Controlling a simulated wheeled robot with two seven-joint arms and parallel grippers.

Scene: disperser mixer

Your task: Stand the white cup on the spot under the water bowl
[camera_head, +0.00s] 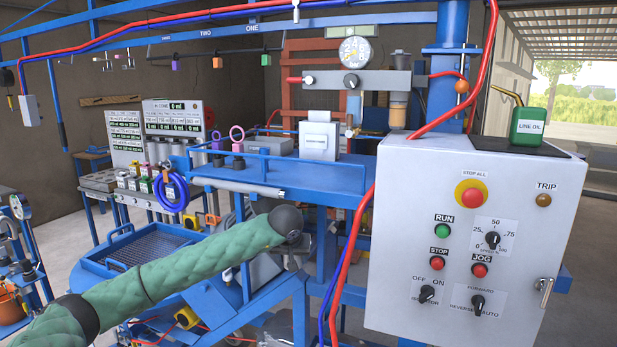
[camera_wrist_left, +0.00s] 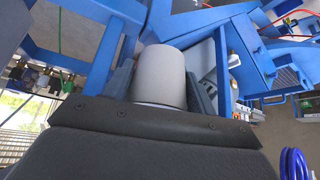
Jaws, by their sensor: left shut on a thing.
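In the left wrist view a plain white cup (camera_wrist_left: 160,77) is between the two dark fingers of my left gripper (camera_wrist_left: 160,84), which is shut on it. In the head view my green-sleeved left arm reaches from the lower left to below the blue shelf (camera_head: 290,174); I cannot make out the cup there. A regulator unit (camera_head: 357,82) with a gauge hangs above the shelf. My right gripper is not in view.
The white control cabinet (camera_head: 400,230) fills the right front. A white box (camera_head: 318,136) and pink and purple rings stand on the shelf. Red and blue hoses (camera_head: 347,265) run down beside the cabinet. A blue mesh tray (camera_head: 150,247) lies at left.

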